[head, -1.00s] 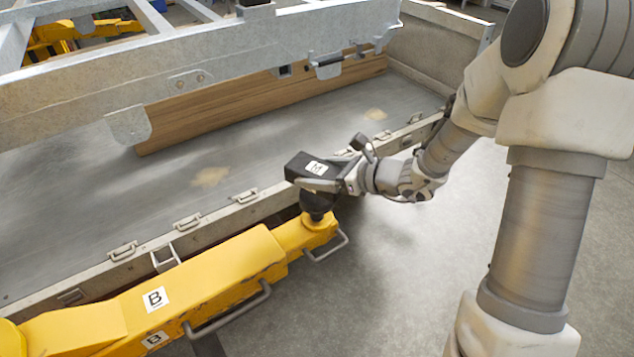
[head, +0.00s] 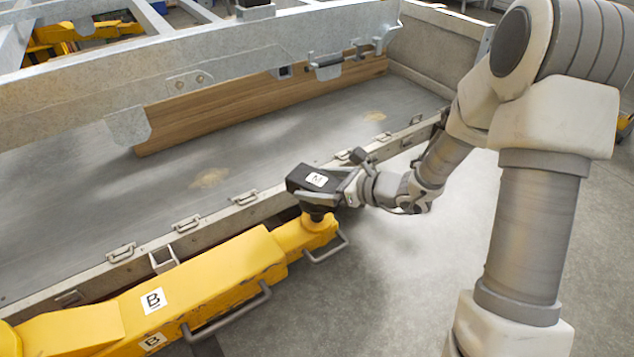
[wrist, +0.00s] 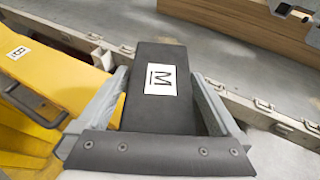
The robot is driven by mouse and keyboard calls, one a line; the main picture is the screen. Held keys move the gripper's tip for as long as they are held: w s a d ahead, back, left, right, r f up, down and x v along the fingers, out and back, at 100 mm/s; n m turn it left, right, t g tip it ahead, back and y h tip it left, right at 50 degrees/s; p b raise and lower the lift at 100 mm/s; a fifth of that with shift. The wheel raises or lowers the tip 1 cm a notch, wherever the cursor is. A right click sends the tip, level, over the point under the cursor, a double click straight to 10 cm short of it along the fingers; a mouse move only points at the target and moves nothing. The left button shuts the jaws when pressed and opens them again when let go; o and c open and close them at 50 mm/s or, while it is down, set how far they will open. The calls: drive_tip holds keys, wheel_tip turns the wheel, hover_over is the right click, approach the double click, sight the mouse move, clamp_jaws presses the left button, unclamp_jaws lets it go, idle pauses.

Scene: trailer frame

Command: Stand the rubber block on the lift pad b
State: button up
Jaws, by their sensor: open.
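The rubber block (head: 304,177) is black with a white label marked M. It rests on the dark round pad (head: 316,214) at the end of the yellow lift arm marked B (head: 225,265). How fully its base meets the pad is partly hidden. My gripper (head: 335,184) is open at the block's right end. In the wrist view the block (wrist: 150,112) lies between my two grey fingers (wrist: 163,98), one on each side. Whether either finger touches it is hard to tell.
The trailer's side rail with handles (head: 187,222) runs close behind the pad. A wooden board (head: 265,102) and a galvanized frame beam (head: 230,58) stand farther back. A bar handle (head: 235,308) sticks out from the lift arm's near side. The floor at the right is clear.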

drive_tip(key=shift+r, duration=0.25)
drive_tip(key=p+v, duration=0.1)
drive_tip(key=v, duration=1.1)
drive_tip(key=s+a+r+n+g+h, duration=0.35)
drive_tip(key=s+r+n+g, duration=0.2)
drive_tip(key=s+n, duration=0.7)
drive_tip(key=s+d+r+n+t+h+p, duration=0.2)
drive_tip(key=s+d+r+n+t+h, duration=0.2)
drive_tip(key=s+d+r+n+h, duration=0.2)
drive_tip(key=shift+s+d+r+n+h, duration=0.25)
drive_tip(key=shift+d+r+n+h, duration=0.85)
drive_tip(key=shift+r+n, duration=1.35)
